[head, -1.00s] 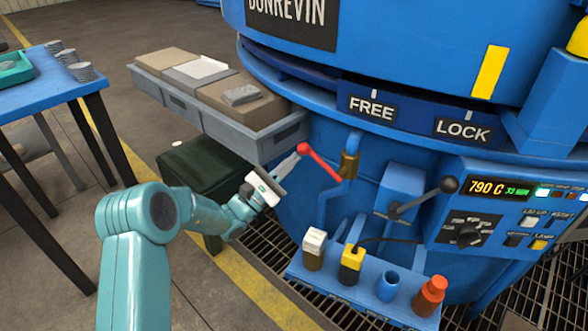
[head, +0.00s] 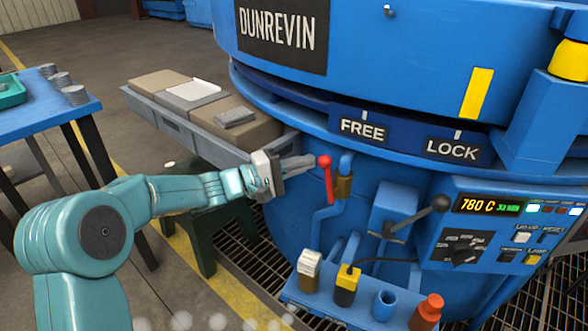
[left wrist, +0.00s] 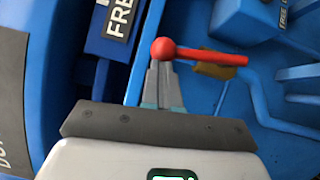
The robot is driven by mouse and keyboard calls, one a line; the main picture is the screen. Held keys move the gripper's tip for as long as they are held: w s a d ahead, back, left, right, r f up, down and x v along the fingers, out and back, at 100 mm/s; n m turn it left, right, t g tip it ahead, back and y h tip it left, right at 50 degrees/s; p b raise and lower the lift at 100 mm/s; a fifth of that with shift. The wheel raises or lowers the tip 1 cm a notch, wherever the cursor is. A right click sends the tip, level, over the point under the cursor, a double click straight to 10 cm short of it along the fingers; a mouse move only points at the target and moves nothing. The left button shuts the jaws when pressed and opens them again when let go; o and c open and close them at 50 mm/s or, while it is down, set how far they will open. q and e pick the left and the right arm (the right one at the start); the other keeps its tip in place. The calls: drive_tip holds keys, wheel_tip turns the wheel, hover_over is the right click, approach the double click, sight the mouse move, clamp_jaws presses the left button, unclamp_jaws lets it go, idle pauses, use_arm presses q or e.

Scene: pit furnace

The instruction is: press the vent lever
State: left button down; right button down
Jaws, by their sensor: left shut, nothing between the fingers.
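A red lever (head: 328,180) with a round ball at its end sits on a brass valve (head: 343,186) on the blue furnace's side. In the head view its handle stands nearly upright, ball at the top. My left gripper (head: 311,161) is shut and empty, its tips pointing right at the ball. In the left wrist view the shut fingers (left wrist: 163,85) end at the red ball (left wrist: 163,50), touching or almost touching it. The red handle runs right from there to the brass valve (left wrist: 212,70). My right gripper is not in view.
A blue shelf (head: 320,297) below holds several small items. A grey tray (head: 185,135) with boxes is behind my left arm. White puffs (head: 217,322) show at the bottom edge.

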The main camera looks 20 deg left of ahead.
use_arm(q)
drive_tip(key=shift+s+d+r+m+g+y+b, duration=0.1)
drive_tip(key=shift+d+r+m+g+y+b, duration=0.15)
drive_tip(key=shift+d+m, duration=0.3)
drive_tip(key=shift+s+d+r+m+g+y+b, duration=0.15)
drive_tip(key=shift+d+m+g+y+b, duration=0.1)
drive_tip(key=shift+d+m, duration=0.25)
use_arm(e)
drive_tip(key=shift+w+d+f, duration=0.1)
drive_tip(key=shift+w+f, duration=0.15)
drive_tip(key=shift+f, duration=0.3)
use_arm(q)
drive_tip(key=shift+d, duration=0.1)
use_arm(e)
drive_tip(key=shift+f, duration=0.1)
